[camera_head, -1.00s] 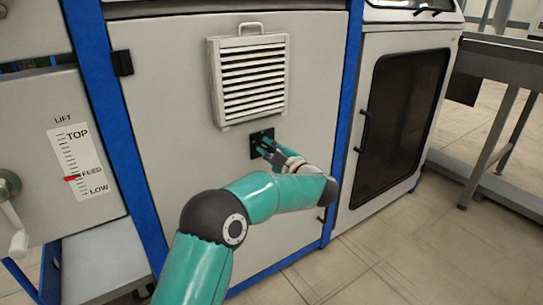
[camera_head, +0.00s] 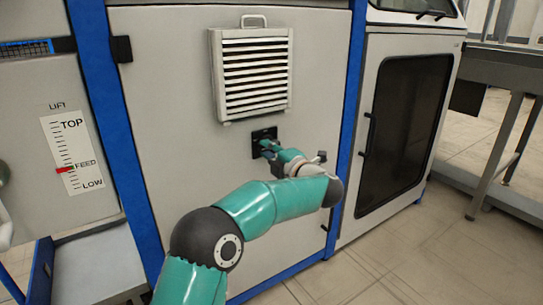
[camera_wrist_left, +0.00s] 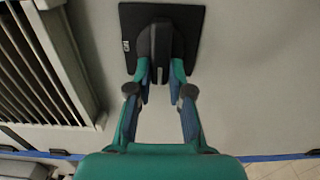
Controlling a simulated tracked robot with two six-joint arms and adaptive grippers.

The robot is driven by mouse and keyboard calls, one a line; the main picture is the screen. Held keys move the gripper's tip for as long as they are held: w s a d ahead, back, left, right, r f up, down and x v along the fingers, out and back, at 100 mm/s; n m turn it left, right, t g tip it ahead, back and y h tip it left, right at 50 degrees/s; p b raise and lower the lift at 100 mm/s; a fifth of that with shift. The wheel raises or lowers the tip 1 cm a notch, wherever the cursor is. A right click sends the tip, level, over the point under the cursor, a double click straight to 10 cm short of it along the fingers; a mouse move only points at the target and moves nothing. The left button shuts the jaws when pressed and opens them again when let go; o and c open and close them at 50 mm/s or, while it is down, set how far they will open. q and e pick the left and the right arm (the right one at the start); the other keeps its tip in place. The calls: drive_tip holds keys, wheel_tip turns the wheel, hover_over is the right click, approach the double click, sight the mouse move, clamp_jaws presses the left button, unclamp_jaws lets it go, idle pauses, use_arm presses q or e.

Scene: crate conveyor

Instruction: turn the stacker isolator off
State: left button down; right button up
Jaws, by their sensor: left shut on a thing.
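The stacker isolator is a black square plate (camera_head: 258,135) on the grey cabinet front, just below the vent. In the left wrist view its plate (camera_wrist_left: 190,25) carries a black handle (camera_wrist_left: 160,40) that points along the view towards my gripper. My left gripper (camera_head: 268,147) is at the isolator. In the left wrist view the two green fingers of my left gripper (camera_wrist_left: 160,72) are closed on the sides of the handle's near end. In the head view my fingers and wrist hide most of the handle. My right gripper is in neither view.
A white slatted vent (camera_head: 251,72) with a top handle sits above the isolator. Blue frame posts (camera_head: 112,130) flank the cabinet panel. A lift scale (camera_head: 72,150) is at the left, and a dark-windowed door (camera_head: 405,130) is at the right. The floor in front is clear.

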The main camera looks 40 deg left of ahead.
use_arm(q)
drive_tip(key=shift+s+a+f, duration=0.15)
drive_tip(key=shift+s+a, duration=0.05)
drive_tip(key=shift+a, duration=0.1)
drive_tip(key=c, duration=1.1)
unclamp_jaws()
drive_tip(key=shift+o, duration=0.2)
drive_tip(key=shift+w+d, duration=0.1)
drive_tip(key=shift+d, duration=0.1)
drive_tip(key=v, duration=1.1)
drive_tip(key=shift+d, duration=0.4)
